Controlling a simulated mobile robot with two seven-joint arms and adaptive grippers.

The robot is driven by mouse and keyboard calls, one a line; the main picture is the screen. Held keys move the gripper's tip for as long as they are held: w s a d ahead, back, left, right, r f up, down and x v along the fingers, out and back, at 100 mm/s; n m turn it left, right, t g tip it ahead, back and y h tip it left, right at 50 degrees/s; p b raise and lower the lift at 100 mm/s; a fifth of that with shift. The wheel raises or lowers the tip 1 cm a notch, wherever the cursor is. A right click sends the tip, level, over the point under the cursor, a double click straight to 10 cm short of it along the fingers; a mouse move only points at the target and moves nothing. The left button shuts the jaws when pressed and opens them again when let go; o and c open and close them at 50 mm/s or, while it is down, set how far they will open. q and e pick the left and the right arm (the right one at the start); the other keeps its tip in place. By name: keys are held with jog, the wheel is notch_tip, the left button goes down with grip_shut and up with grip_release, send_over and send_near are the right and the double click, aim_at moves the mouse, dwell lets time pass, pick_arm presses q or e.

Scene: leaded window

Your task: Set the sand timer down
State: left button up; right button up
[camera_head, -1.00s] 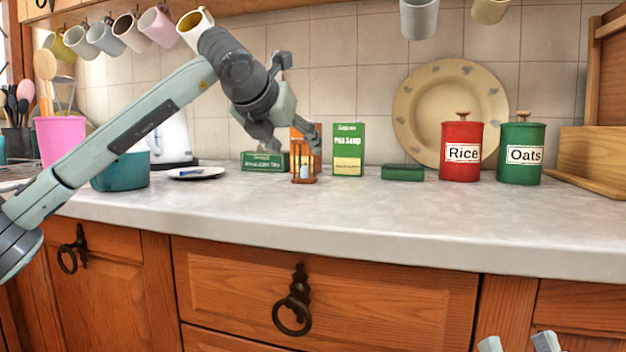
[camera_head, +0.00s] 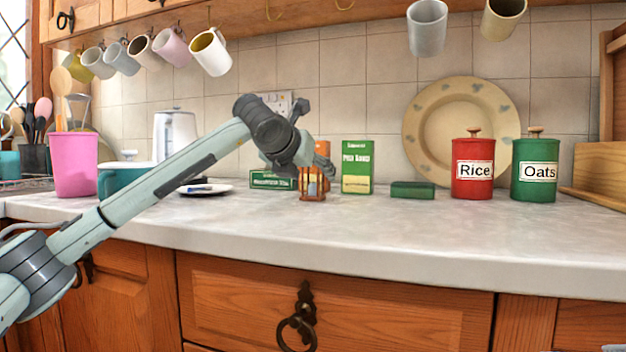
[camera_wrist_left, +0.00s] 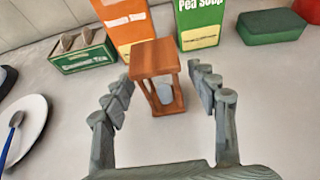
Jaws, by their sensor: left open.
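The sand timer (camera_head: 312,187) has a brown wooden frame and stands upright on the counter, in front of an orange box. In the left wrist view the timer (camera_wrist_left: 155,60) shows its square wooden top and part of a pale glass bulb. My left gripper (camera_wrist_left: 161,82) is open, its fingers spread to either side in the picture with the timer between and just beyond their tips. In the head view my left gripper (camera_head: 322,168) is at the timer and partly covers it. Only a grey sliver of what may be my right gripper (camera_head: 613,348) shows at the bottom right edge.
Behind are an orange box (camera_wrist_left: 120,22), a pea soup box (camera_head: 357,168) and a low green box (camera_head: 270,181). A closed green box (camera_head: 412,190) lies right, then red Rice (camera_head: 473,186) and green Oats (camera_head: 535,187) canisters. The front counter (camera_head: 350,230) is clear.

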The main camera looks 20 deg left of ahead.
pick_arm(q)
jog(key=shift+c, duration=0.5)
grip_shut()
jog(key=shift+r, duration=0.1)
